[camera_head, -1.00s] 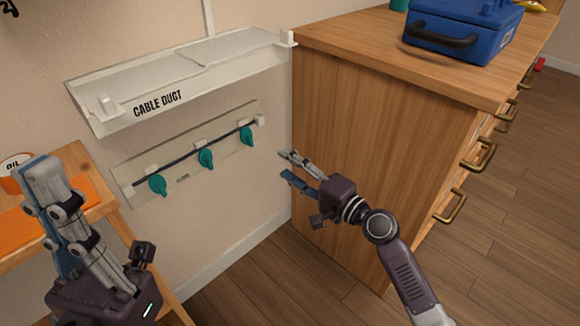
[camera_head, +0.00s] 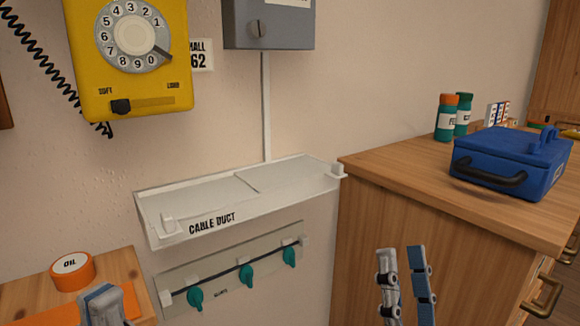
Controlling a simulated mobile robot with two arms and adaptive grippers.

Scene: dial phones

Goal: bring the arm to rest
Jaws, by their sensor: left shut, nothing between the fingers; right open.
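My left gripper (camera_head: 101,302) shows at the bottom left, in front of the small wooden table. Its fingers are together and hold nothing. My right gripper (camera_head: 402,254) points upward at the bottom, in front of the side of the wooden cabinet. Its two fingers are apart with nothing between them. The rest of both arms is below the picture.
A white cable duct (camera_head: 240,194) juts from the wall above a strip with teal knobs (camera_head: 246,275). A yellow dial phone (camera_head: 130,60) hangs upper left. A blue toolbox (camera_head: 512,160) stands on the cabinet (camera_head: 400,172). An orange oil tin (camera_head: 72,271) sits on the small table.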

